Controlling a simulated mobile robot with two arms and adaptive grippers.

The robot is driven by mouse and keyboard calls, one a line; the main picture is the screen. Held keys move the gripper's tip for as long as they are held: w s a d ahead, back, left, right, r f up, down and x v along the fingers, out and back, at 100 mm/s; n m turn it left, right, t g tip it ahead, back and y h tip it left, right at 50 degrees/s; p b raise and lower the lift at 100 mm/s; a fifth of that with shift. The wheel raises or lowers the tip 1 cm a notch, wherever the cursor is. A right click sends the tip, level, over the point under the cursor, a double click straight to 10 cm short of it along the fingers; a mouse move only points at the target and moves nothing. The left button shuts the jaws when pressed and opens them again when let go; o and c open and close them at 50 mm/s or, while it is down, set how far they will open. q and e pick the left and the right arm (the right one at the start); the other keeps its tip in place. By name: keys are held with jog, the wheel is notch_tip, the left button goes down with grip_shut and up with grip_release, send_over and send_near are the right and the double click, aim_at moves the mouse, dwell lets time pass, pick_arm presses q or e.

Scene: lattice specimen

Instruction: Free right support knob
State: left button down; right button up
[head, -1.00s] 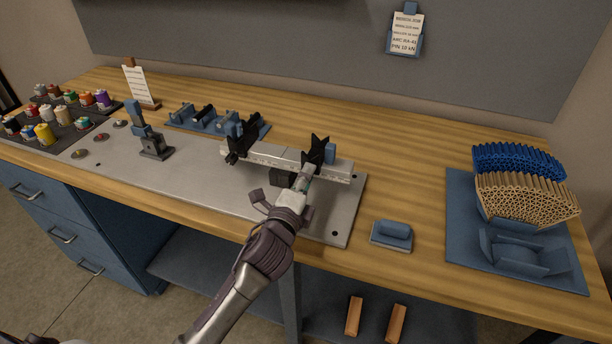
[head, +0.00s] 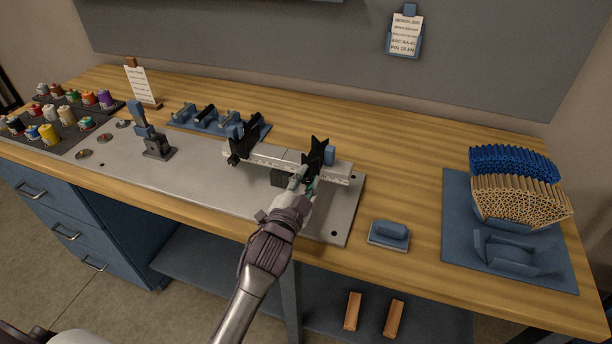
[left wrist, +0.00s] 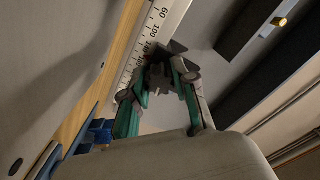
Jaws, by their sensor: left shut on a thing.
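The right support (head: 315,154) is a black V-notched block on the pale scaled rail (head: 272,158). My left gripper (head: 303,184) is at the front of the rail, just below this support, shut on the support's knob. In the left wrist view, the left gripper's green-padded fingers (left wrist: 160,85) close around a dark, lobed knob (left wrist: 157,74) beside the rail's printed scale (left wrist: 150,35). The fingers hide most of the knob in the head view. The left support (head: 243,144), also black, stands farther left on the rail. My right gripper is not in view.
The rail stands on a grey metal plate (head: 215,187) on the wooden bench. A lever device (head: 150,134) stands to the left and a blue rack (head: 218,122) behind. A small blue block (head: 390,230) lies to the right, near stacked tubes (head: 520,198).

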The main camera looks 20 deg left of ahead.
pick_arm(q)
jog(key=n+p, duration=0.2)
jog(key=n, duration=0.2)
jog(key=shift+n, duration=0.4)
jog(key=n+p, duration=0.1)
jog(key=n, duration=0.2)
jog(key=shift+n, duration=0.3)
jog(key=n+p, duration=0.1)
jog(key=n, duration=0.2)
jog(key=shift+n+p, duration=0.3)
jog(key=shift+p, duration=0.1)
jog(key=shift+f+n+p, duration=0.1)
jog(key=shift+n+p, duration=0.45)
jog(key=shift+n, duration=1.25)
jog(key=c, duration=0.9)
grip_release()
jog(key=s, duration=1.2)
jog(key=shift+a, duration=0.25)
